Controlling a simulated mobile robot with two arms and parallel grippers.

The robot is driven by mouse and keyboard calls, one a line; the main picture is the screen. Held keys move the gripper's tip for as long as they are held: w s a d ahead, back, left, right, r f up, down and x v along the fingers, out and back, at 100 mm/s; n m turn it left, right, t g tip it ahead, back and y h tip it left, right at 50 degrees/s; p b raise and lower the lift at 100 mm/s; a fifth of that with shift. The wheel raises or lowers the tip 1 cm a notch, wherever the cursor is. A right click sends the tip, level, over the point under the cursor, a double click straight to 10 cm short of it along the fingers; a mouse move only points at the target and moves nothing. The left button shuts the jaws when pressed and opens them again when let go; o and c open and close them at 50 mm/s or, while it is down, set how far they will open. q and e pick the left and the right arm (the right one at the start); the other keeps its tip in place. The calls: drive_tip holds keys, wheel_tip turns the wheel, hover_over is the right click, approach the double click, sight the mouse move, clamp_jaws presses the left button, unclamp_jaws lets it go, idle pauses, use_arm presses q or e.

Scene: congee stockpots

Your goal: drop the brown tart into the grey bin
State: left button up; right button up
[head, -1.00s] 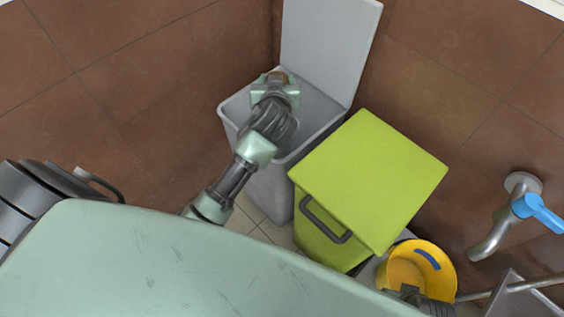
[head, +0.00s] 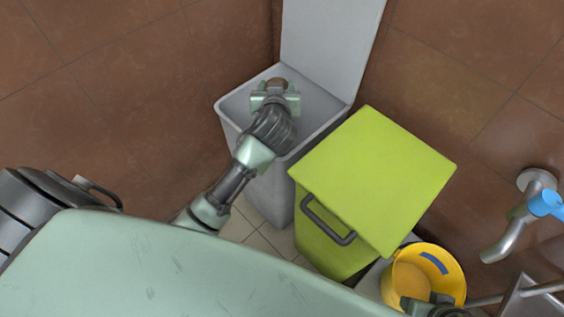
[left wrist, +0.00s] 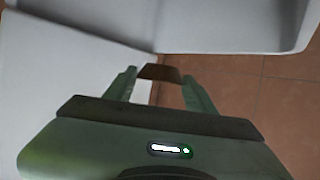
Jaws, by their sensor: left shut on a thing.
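The grey bin (head: 268,190) stands open against the corner, its lid (head: 330,45) raised at the back. My left gripper (head: 276,88) is over the bin's open mouth in the head view. It is shut on the brown tart (head: 277,82), whose top shows between the fingers. In the left wrist view the brown tart (left wrist: 160,72) sits between the fingertips, with pale bin surfaces around it. My right gripper (head: 430,305) shows at the bottom edge by a yellow bucket; its fingers are too unclear to tell.
A lime-green bin (head: 370,180) with a closed lid and dark handle stands right beside the grey bin. The yellow bucket (head: 445,268) is in front of it. A tap (head: 515,235) with a blue lever juts from the right wall.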

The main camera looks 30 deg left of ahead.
use_arm(q)
drive_tip(key=o, duration=1.4)
drive_tip(key=shift+o, duration=0.2)
drive_tip(key=shift+s, duration=0.1)
drive_tip(key=p+v, duration=0.1)
drive_tip(key=v, duration=0.6)
drive_tip(key=shift+s+r+p, duration=0.2)
drive_tip(key=shift+s+p, duration=0.05)
drive_tip(key=shift+p, duration=0.05)
use_arm(e)
drive_tip(key=shift+w+f, duration=0.15)
drive_tip(key=shift+w, duration=0.15)
use_arm(q)
drive_tip(key=shift+d+r, duration=0.1)
use_arm(e)
drive_tip(key=shift+a, duration=0.1)
